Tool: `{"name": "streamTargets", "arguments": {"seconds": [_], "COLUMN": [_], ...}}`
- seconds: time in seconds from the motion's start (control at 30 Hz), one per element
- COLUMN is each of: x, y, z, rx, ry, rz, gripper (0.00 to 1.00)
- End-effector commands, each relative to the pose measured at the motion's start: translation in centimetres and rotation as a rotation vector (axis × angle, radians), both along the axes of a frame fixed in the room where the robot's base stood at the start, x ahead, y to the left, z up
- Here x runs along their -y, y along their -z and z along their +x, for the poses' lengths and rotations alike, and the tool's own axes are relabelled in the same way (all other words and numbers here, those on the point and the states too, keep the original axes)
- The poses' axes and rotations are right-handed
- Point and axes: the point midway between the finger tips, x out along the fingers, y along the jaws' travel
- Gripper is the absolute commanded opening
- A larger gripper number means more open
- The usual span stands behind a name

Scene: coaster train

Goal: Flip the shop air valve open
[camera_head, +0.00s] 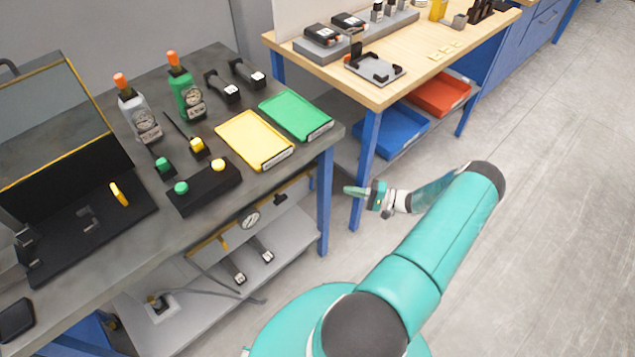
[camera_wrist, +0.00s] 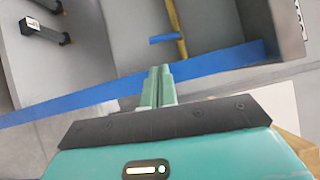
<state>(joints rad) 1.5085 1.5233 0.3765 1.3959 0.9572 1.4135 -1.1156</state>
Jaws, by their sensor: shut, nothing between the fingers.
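A yellow air pipe (camera_head: 293,187) runs under the front of the grey-topped bench, with a round gauge (camera_head: 250,219) on it. A small blue lever (camera_wrist: 163,38), which looks like the shop air valve's handle, lies crosswise to the yellow pipe (camera_wrist: 181,22) in the wrist view. It shows as a small blue piece (camera_head: 312,182) near the bench leg in the head view. My gripper (camera_head: 347,190) is shut and empty, to the right of the bench's front leg and apart from the lever. Its closed green fingers (camera_wrist: 160,72) show below the lever in the wrist view.
The blue bench leg (camera_head: 325,205) stands between my gripper and the pipe, and crosses the wrist view. A lower shelf (camera_head: 175,325) is under the bench. A wooden-topped bench (camera_head: 440,75) stands behind. The floor on the right is clear.

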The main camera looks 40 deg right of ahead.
Motion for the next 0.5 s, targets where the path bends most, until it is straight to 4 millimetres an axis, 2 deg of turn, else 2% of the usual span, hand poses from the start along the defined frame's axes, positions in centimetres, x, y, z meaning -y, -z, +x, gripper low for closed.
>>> {"name": "streamTargets", "arguments": {"seconds": [0.33, 0.5], "x": [0.23, -0.23], "y": [0.2, 0.17], "z": [-0.5, 0.19], "rx": [0.006, 0.006], "ry": [0.016, 0.014], "rz": [0.004, 0.004], "gripper": [0.0, 0.0]}}
